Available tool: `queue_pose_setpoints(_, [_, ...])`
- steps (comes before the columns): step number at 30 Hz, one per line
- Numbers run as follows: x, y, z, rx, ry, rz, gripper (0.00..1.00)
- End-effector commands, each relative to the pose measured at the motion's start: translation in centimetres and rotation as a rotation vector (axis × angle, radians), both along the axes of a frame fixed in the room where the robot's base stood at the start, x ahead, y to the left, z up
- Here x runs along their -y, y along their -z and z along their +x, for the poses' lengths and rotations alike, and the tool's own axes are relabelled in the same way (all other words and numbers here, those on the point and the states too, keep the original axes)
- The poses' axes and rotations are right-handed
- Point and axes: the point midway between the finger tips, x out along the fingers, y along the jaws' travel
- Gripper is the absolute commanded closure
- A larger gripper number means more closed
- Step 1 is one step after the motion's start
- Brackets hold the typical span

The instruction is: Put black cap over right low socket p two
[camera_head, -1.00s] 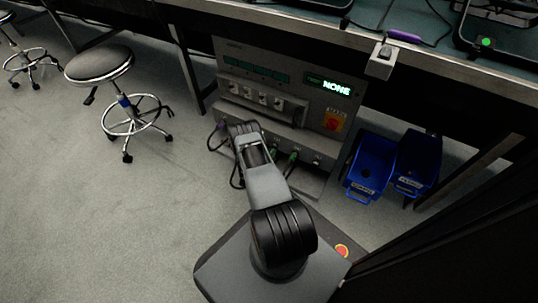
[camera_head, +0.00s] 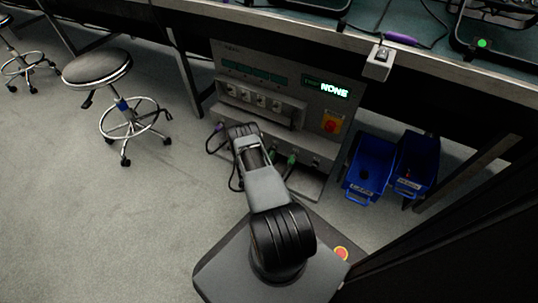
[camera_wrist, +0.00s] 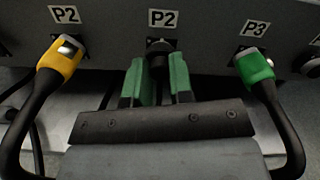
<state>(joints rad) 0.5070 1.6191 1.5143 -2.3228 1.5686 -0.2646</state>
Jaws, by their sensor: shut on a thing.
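In the wrist view, my gripper (camera_wrist: 161,88) has its two green-padded fingers shut on the black cap (camera_wrist: 158,60). The cap is at the front panel, just below the middle P2 label (camera_wrist: 163,18). The socket behind the cap is hidden, so I cannot tell how far the cap sits over it. In the head view, my own arm hides the gripper and the cap. The grey power cabinet (camera_head: 235,60) stands under the bench with its low socket row at the bottom.
A yellow plug (camera_wrist: 62,60) under another P2 label and a green plug (camera_wrist: 254,67) under P3 flank the fingers, their black cables hanging down. Two blue bins, left (camera_head: 355,187) and right (camera_head: 408,180), stand right of the cabinet. A stool (camera_head: 97,68) stands left on open floor.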

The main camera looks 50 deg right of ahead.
Motion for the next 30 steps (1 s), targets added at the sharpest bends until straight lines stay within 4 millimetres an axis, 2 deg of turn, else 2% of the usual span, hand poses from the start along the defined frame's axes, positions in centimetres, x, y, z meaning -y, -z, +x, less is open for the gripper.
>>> queue_pose_setpoints(30, [0.59, 0.0, 0.14, 0.0, 0.0, 0.0, 1.0])
